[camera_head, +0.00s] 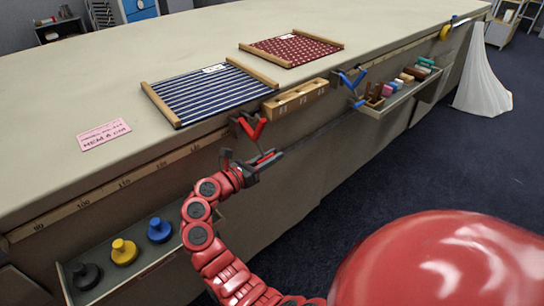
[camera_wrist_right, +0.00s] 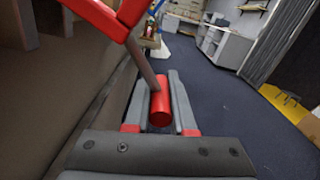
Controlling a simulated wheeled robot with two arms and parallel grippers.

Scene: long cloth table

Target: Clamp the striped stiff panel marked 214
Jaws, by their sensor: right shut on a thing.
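The striped panel (camera_head: 208,98), dark blue with white stripes and a wooden strip at each end, lies flat on the table top near the front edge. Its small white label (camera_head: 215,69) is too small to read. A red clamp (camera_head: 250,127) sits at the table edge in front of the panel; I cannot tell whether it touches the panel. My right gripper (camera_head: 264,161) is below the clamp, shut on its red handle. In the right wrist view the red cylindrical handle (camera_wrist_right: 161,107) lies between the jaws. My left gripper is out of view.
A red dotted panel (camera_head: 291,48) lies farther along the table. A wooden block (camera_head: 295,99) and a blue clamp (camera_head: 352,80) are on the front edge. Trays hang below, one with knobs (camera_head: 124,251). A pink card (camera_head: 104,134) lies left. Open floor is at right.

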